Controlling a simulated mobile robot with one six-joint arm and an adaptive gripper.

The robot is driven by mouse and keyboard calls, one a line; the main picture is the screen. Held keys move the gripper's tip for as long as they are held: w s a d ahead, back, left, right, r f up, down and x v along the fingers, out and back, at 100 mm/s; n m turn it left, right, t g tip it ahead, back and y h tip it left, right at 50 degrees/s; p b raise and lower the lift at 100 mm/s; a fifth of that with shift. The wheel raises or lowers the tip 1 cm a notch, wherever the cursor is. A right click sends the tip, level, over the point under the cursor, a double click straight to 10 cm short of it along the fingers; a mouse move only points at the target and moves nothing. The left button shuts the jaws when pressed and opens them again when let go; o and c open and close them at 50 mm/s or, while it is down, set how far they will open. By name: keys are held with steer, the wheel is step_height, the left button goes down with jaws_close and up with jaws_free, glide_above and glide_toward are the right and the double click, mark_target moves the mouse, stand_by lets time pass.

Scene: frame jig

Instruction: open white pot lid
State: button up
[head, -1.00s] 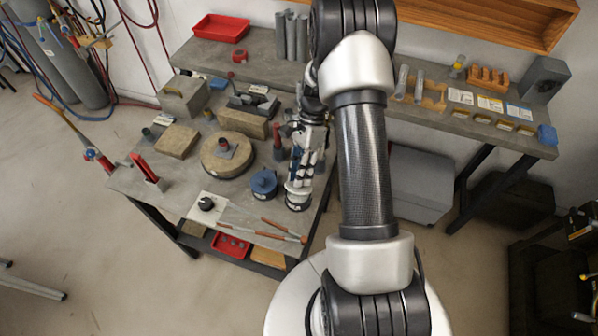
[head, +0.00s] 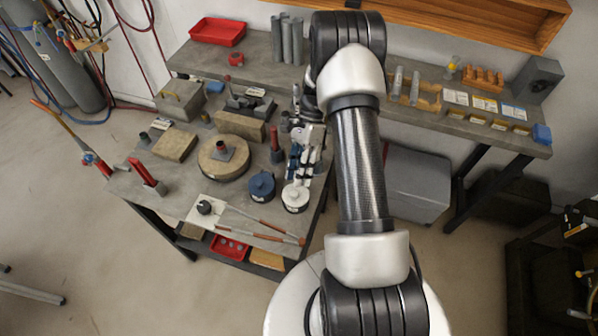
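The white pot (head: 295,200) stands near the right front edge of the cluttered grey bench. My gripper is just above or behind the pot, pointing down, with white and blue parts showing. The fingertips are too small and too hidden to show whether they are apart or touching anything. A blue pot (head: 262,187) with a knob stands just left of the white pot.
A round wooden block (head: 222,160) and a red post (head: 276,150) stand behind the pots. Long rods (head: 262,224) and a white plate with a black knob (head: 203,208) lie at the front. A second bench (head: 420,112) runs along the wall.

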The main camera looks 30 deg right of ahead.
steer(key=shift+o, duration=0.8)
steer(key=v, duration=1.2)
